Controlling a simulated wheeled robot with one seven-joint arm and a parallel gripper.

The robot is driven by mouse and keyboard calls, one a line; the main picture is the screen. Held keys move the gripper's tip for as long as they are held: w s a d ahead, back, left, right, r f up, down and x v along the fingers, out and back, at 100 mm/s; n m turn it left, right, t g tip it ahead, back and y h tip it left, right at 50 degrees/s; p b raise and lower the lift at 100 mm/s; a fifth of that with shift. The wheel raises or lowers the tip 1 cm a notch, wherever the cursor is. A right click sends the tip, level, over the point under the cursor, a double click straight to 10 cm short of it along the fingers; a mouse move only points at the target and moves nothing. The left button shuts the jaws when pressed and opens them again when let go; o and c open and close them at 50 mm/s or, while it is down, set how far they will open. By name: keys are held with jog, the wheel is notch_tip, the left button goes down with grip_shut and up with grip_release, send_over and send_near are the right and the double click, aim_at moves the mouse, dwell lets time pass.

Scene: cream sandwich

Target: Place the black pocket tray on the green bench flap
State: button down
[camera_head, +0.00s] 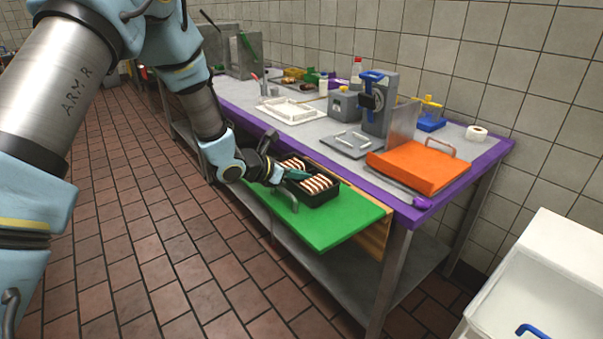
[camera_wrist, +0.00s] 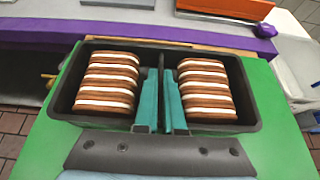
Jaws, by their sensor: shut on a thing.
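The black pocket tray (camera_wrist: 82,121) holds two rows of cream sandwiches, one row (camera_wrist: 108,82) on the left and one (camera_wrist: 206,90) on the right in the wrist view. The tray also shows in the head view (camera_head: 318,199), over the green bench flap (camera_head: 330,230). The flap shows around the tray in the wrist view (camera_wrist: 270,140). My gripper (camera_wrist: 162,84) is shut on the tray's middle divider, with teal fingers on either side of it. The tray looks level. I cannot tell whether its underside touches the flap.
The purple-edged bench (camera_head: 470,180) lies behind the flap. On it are an orange board (camera_head: 418,166), a grey press with a blue handle (camera_head: 378,105) and a white tray (camera_head: 292,110). A white sink-like unit (camera_head: 540,280) stands at the lower right. Tiled floor lies to the left.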

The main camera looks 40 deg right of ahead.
jog(key=shift+f, duration=0.15)
jog(key=c, duration=1)
grip_release()
jog(key=b+v, duration=0.3)
jog(key=v, duration=0.9)
jog(key=a+m+y, duration=0.4)
jog(key=a+m, duration=0.2)
jog(key=a, duration=0.8)
jog(key=a+m+t+y, duration=0.1)
jog(key=a+m+y, duration=0.3)
jog(key=a, duration=1)
jog(key=a+m+t+y, duration=0.1)
jog(key=a+m+y, duration=0.3)
jog(key=a+m, duration=0.4)
jog(key=shift+a+r+m, duration=0.1)
jog(key=shift+a+m, duration=0.05)
jog(key=shift+a, duration=1.55)
jog(key=shift+a+r+m, duration=0.15)
jog(key=shift+a, duration=1.55)
